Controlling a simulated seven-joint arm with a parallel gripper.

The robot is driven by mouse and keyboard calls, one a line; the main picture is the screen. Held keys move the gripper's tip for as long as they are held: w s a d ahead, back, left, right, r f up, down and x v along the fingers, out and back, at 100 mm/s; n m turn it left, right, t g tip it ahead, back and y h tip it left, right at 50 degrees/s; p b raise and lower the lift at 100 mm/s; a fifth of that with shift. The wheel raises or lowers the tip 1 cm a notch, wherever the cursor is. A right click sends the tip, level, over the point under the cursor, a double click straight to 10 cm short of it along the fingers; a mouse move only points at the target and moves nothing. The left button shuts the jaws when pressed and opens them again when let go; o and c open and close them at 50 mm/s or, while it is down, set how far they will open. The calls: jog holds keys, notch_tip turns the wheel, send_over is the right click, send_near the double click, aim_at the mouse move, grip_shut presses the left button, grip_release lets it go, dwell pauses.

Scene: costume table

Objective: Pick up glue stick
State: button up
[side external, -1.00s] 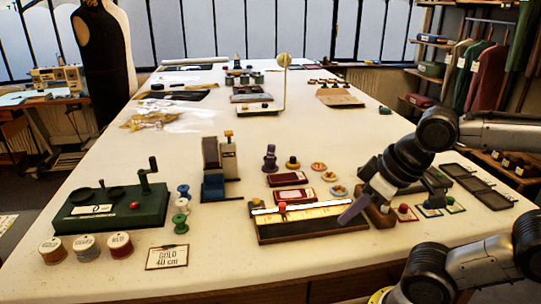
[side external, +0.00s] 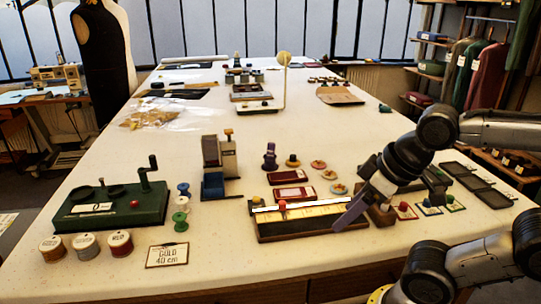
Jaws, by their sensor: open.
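A small dark purple upright piece (side external: 270,156) stands behind the red boxes; it may be the glue stick, but it is too small to be sure. My gripper (side external: 350,214) hangs over the right end of the long ruler tray (side external: 300,229), pointing down and left. Its purple finger shows, and it is open. The space between the fingers is partly hidden, and I see nothing held. The gripper is to the right of the purple piece and nearer the camera, well apart from it.
Two red boxes (side external: 294,193) lie behind the ruler tray. Several round tokens (side external: 318,165) lie beside them. A green crank device (side external: 112,206), spools (side external: 120,243) and a tall blue-based holder (side external: 214,187) stand left. A slotted dark tray (side external: 480,185) lies right.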

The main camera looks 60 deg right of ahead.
jog(key=w+d+r+n+h, duration=0.1)
jog(key=w+d+r+n, duration=0.1)
jog(key=w+r+n, duration=0.35)
jog(key=w+d+r+n+h, duration=0.1)
jog(key=w+d+r+n, duration=0.15)
jog(key=r+n, duration=0.45)
jog(key=w+d+r+n, duration=0.2)
jog(key=w+r, duration=0.3)
jog(key=w, duration=0.1)
jog(key=n+g+h, duration=0.2)
jog(key=n+g, duration=0.3)
send_over(270, 144)
jog(key=a, duration=0.2)
notch_tip(270, 144, down, 21)
jog(key=shift+h, duration=0.3)
jog(key=shift+x, duration=2.8)
